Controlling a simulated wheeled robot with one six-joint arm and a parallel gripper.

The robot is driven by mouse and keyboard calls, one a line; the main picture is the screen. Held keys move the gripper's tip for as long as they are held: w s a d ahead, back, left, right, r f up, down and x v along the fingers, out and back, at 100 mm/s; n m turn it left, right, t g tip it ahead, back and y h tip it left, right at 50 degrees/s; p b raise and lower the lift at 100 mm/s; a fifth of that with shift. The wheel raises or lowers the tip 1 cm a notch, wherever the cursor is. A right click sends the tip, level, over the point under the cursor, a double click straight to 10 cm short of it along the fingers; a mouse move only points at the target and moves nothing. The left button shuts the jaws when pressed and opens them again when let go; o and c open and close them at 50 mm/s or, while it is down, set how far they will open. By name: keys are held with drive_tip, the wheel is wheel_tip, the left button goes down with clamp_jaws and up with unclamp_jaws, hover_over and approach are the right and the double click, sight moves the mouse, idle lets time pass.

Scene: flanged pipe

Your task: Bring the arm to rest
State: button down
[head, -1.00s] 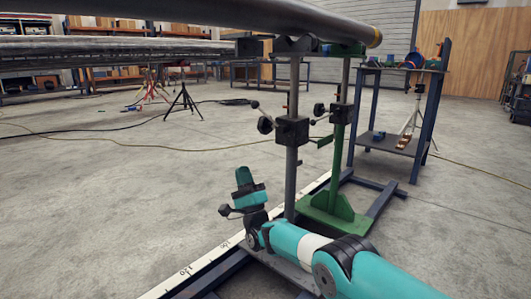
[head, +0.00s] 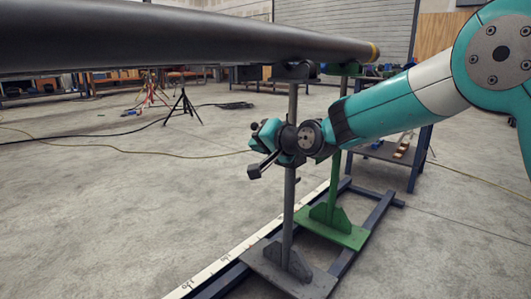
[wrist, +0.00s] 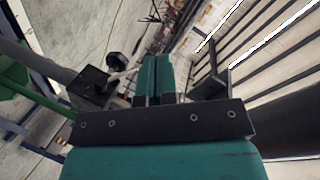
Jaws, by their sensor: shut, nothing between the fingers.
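My gripper (head: 266,134) shows in the head view, held up in front of the grey stand's post, below the dark pipe (head: 180,40). Its two teal fingers (wrist: 155,76) are together in the wrist view, with nothing between them. My teal arm comes in from the upper right and slopes down to the gripper. In the head view the arm and wrist hide part of the grey stand (head: 291,225) and its clamp. Whether the gripper touches the post cannot be told.
The pipe's far end rests over the green stand (head: 335,228). Both stands are on a floor frame with a white scale strip (head: 222,265). A dark blue side table (head: 385,153) stands behind my arm.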

drive_tip(key=s+d+n+g+h+p, duration=0.2)
drive_tip(key=s+d+n+g, duration=0.3)
drive_tip(key=s, duration=0.9)
drive_tip(key=s+d+n+g+h+p, duration=0.15)
drive_tip(key=s+d, duration=0.45)
drive_tip(key=s, duration=0.7)
drive_tip(key=s+d+n+g+h+p, duration=0.2)
drive_tip(key=s+d+n+g, duration=0.3)
drive_tip(key=s, duration=0.9)
wheel_tip(320, 180, up, 38)
drive_tip(key=m+p, duration=0.2)
drive_tip(key=p, duration=3.5)
drive_tip(key=shift+w+d+t+p, duration=0.3)
drive_tip(key=shift+w+d+t, duration=0.05)
drive_tip(key=shift+w, duration=0.05)
